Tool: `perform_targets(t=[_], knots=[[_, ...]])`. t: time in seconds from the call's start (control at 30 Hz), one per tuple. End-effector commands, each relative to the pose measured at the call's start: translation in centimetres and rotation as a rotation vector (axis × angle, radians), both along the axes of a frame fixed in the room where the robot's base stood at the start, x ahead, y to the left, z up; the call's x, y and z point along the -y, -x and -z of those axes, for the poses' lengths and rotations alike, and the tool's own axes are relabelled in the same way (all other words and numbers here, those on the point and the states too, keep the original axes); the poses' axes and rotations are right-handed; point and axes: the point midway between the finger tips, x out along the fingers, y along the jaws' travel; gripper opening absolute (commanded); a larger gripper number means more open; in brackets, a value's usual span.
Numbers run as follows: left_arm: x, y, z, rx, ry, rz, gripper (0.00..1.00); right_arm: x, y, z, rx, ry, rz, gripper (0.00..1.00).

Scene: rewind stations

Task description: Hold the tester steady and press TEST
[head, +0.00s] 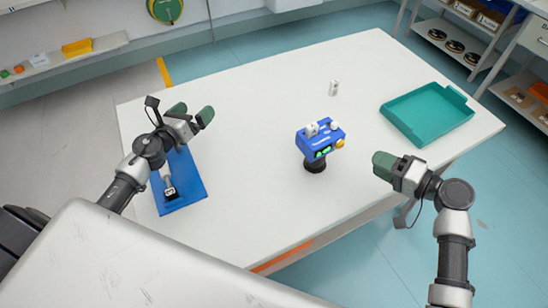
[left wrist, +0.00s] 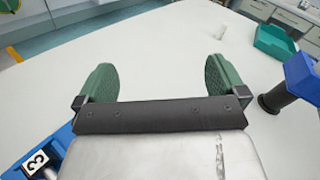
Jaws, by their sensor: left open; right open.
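The blue tester (head: 318,138) stands upright on a black round base (head: 315,165) near the middle of the white table. It has a green display, a yellow button (head: 339,143) and white knobs or plugs on top. Part of it shows at the right edge of the left wrist view (left wrist: 302,72). My left gripper (head: 192,113) is open and empty, above the table to the left of the tester and over the blue tray's far end. Its two green fingers are wide apart in the left wrist view (left wrist: 160,80). My right gripper (head: 383,166) is open, to the right of the tester, touching nothing visible.
A blue tray (head: 196,190) with a labelled grey part (head: 170,188) lies at the table's left. A small white object (head: 334,88) stands behind the tester. A teal tray (head: 428,112) is at the right. The white tabletop (head: 260,100) between is clear.

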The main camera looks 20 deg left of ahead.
Motion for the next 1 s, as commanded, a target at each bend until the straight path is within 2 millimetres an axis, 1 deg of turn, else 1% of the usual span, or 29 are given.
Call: perform_targets(t=[0.03,0.07,0.1,0.17,0.2,0.3,0.4,0.5,0.6,0.67,0.77,1.0], knots=[[3.1,0.3,0.7,0.003,-0.021,0.062,1.00,0.0,0.0,0.0,0.000,0.000,0.000,0.43],[4.9,0.5,1.1,0.003,-0.039,0.098,1.00,0.0,0.0,0.0,0.000,0.000,0.000,0.43],[7.2,0.9,1.5,0.009,-0.065,0.148,1.00,0.0,0.0,0.0,0.000,0.000,0.000,0.43],[10.6,1.5,1.9,0.023,-0.100,0.220,1.00,0.0,0.0,0.0,0.000,0.000,0.000,0.43],[12.8,2.0,2.1,0.035,-0.121,0.267,1.00,0.0,0.0,0.0,0.000,0.000,0.000,0.43],[17.6,3.2,2.2,0.073,-0.166,0.367,1.00,0.0,0.0,0.0,0.000,0.000,0.000,0.43],[21.3,4.4,2.0,0.111,-0.201,0.445,1.00,0.0,0.0,0.0,0.000,0.000,0.000,0.43],[23.7,5.3,1.8,0.142,-0.224,0.497,1.00,0.0,0.0,0.0,0.000,0.000,0.000,0.43],[25.0,5.7,1.6,0.161,-0.236,0.523,1.00,0.0,0.0,0.0,0.000,0.000,0.000,0.43],[25.5,5.6,1.5,0.167,-0.240,0.530,1.00,0.0,0.0,0.0,0.000,0.000,0.000,0.43],[26.2,5.0,1.5,0.169,-0.242,0.533,1.00,0.0,0.0,0.0,0.000,0.000,0.000,0.43],[28.7,1.6,1.4,0.170,-0.241,0.531,1.00,0.0,0.0,0.0,0.000,0.000,0.000,0.43]])
